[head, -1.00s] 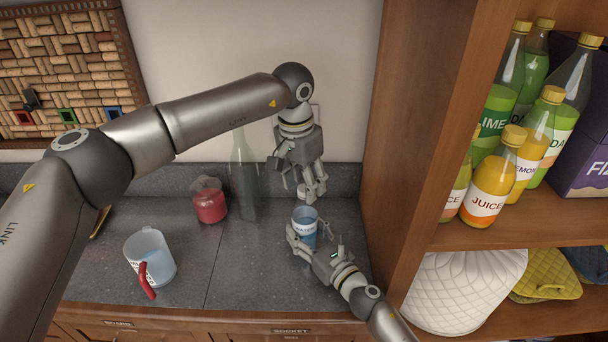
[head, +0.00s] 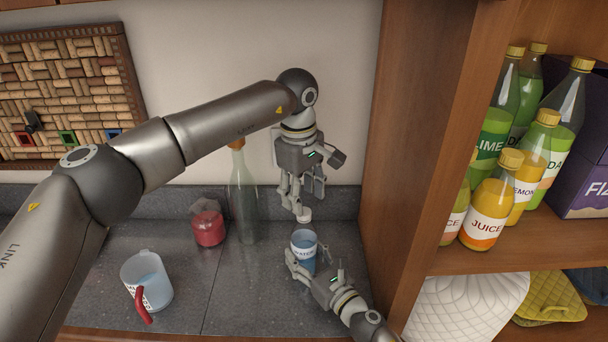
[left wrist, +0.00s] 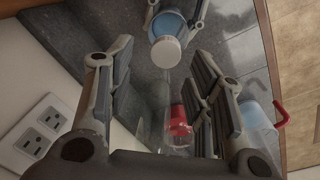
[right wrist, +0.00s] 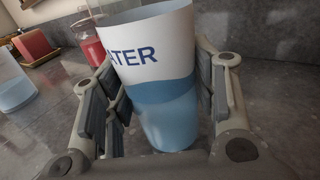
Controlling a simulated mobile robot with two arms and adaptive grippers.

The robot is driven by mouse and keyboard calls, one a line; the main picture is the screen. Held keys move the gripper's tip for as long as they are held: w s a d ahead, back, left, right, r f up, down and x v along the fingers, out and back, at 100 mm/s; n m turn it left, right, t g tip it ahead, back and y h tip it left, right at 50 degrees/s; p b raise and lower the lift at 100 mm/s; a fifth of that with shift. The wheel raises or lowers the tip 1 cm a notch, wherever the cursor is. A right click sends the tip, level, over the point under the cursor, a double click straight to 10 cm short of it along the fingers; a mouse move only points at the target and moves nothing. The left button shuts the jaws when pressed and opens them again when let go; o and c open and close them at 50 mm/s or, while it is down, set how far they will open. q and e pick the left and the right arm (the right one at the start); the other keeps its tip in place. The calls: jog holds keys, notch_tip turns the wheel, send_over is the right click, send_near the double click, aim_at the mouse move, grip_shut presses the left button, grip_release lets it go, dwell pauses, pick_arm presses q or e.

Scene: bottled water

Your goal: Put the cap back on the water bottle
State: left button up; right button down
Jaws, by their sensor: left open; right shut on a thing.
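The water bottle (head: 303,243), with a white and blue label, stands upright on the counter. Its white cap (head: 304,214) sits over the neck; the clear neck is hard to make out and I cannot tell how tightly it sits. In the left wrist view the cap (left wrist: 166,52) is in front of the bottle's blue body. My left gripper (head: 296,205) is open, pointing down, just above the cap. My right gripper (head: 307,269) is shut around the bottle's body low down; the right wrist view shows the label (right wrist: 150,55) between its fingers.
A tall green glass bottle (head: 243,200) and a red jar (head: 208,228) stand behind to the left. A measuring jug (head: 150,275) with a red handle is at front left. The wooden shelf wall (head: 400,190) rises close on the right. The counter between jug and bottle is clear.

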pick_arm(q)
jog(key=n, duration=0.2)
jog(key=r+n, duration=0.1)
jog(key=n, duration=0.5)
jog(key=shift+r+n, duration=0.2)
jog(key=shift+n, duration=0.2)
jog(key=n, duration=0.3)
jog(key=r+n, duration=0.1)
jog(key=n, duration=0.2)
jog(key=shift+n, duration=0.4)
jog(key=n, duration=0.2)
jog(key=r+n, duration=0.1)
jog(key=n, duration=0.5)
jog(key=shift+s+r+g, duration=0.1)
jog(key=shift+r+g, duration=0.05)
jog(key=shift+g, duration=0.15)
jog(key=n, duration=0.5)
jog(key=r+n, duration=0.1)
jog(key=n, duration=0.1)
jog(key=shift+s+n+y, duration=0.1)
jog(key=shift+n+y, duration=0.2)
jog(key=shift+f, duration=4)
